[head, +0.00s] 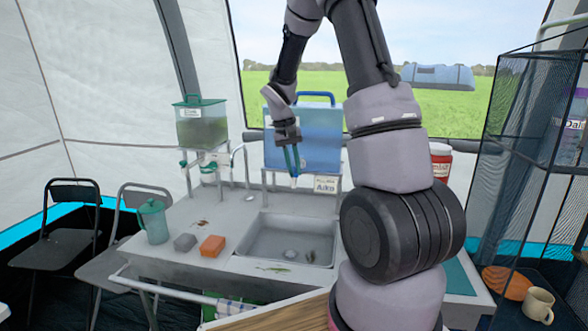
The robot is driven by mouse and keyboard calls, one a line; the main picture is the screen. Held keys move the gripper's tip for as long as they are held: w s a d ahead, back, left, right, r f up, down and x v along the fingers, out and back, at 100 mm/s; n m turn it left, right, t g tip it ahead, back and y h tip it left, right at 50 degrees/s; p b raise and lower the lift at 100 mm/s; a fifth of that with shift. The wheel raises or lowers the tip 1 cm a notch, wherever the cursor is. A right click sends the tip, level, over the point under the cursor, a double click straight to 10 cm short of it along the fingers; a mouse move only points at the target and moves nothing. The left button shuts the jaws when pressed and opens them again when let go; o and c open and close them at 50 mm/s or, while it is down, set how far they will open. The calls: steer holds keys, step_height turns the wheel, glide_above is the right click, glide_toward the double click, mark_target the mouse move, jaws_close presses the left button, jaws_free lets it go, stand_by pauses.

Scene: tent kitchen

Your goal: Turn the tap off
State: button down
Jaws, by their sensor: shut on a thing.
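A blue water container (330,140) with a blue handle stands on a metal rack behind the sink. My gripper (292,172) points down in front of its lower left part. Its fingers are close together and shut at the tap (294,183) of this container. The fingers hide most of the tap, so I cannot tell how its lever is turned. I cannot make out a water stream below it. A second container (201,125), green, stands on a rack to the left, with its own green-handled taps (205,163).
A sink basin (262,252) with small items lies below my gripper. An orange sponge (212,246), a grey block (185,242) and a teal jug (153,221) stand left of it. A name card (326,184) hangs beside the gripper. A mesh shelf (525,130) stands at the right.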

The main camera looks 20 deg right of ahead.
stand_by(0.6)
steer(key=a+m, duration=0.1)
steer(key=m, duration=0.1)
steer(key=w+m, duration=0.1)
steer(key=m, duration=0.1)
steer(key=shift+a+g, duration=0.3)
steer(key=shift+a, duration=0.05)
steer(key=c, duration=0.9)
jaws_free()
steer(key=v, duration=1.1)
steer(key=shift+d, duration=0.15)
